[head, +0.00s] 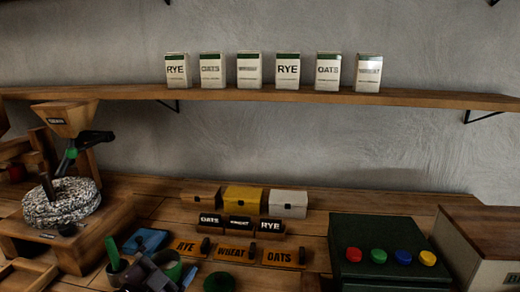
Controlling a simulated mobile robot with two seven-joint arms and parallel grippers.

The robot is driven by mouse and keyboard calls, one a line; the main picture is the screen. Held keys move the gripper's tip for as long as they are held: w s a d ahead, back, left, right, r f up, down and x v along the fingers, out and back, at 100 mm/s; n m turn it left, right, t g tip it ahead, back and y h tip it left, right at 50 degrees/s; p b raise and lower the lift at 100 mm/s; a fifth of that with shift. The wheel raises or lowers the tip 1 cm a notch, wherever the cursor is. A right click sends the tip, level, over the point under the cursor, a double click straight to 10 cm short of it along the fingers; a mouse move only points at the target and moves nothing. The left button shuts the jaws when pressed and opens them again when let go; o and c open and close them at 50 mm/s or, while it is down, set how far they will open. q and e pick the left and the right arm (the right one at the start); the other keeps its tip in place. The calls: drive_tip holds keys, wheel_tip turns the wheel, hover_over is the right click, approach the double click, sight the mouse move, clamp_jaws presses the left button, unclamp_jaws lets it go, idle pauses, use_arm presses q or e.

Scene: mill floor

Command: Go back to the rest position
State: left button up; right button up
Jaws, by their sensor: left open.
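My left gripper (148,268) is low in the head view, left of centre, over the near part of the bench. It is open, and I see nothing held in it. Dark and green parts around it overlap, so its fingertips are hard to make out. It is in front of a blue item (147,241) and left of the orange label plates marked RYE (187,247), WHEAT (236,251) and OATS (284,257). My right gripper is not in view.
A stone mill (62,203) with a wooden hopper (66,118) stands left. A dark green box (388,235) with coloured buttons is right, beside a wooden-topped box (485,230). Small boxes stand behind the labels. Several grain cartons line the shelf (290,96).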

use_arm(q)
drive_tip(key=s+a+f+n+g+y, duration=0.25)
drive_tip(key=s+f+n, duration=0.2)
drive_tip(key=f, duration=0.35)
drive_tip(key=s+a+f+n+g+y, duration=0.1)
drive_tip(key=s+a+f+n+y, duration=0.3)
drive_tip(key=f, duration=0.4)
drive_tip(key=s+a+f+n+g, duration=0.1)
drive_tip(key=s+f+n, duration=0.1)
drive_tip(key=s+f, duration=0.4)
drive_tip(key=s+a+f+n+g+y, duration=0.1)
drive_tip(key=s+f, duration=0.4)
drive_tip(key=s, duration=0.6)
drive_tip(key=shift+f+n+g, duration=0.35)
drive_tip(key=shift+n+g, duration=0.4)
drive_tip(key=shift+n, duration=0.3)
drive_tip(key=shift+y, duration=0.25)
drive_tip(key=shift+c, duration=0.5)
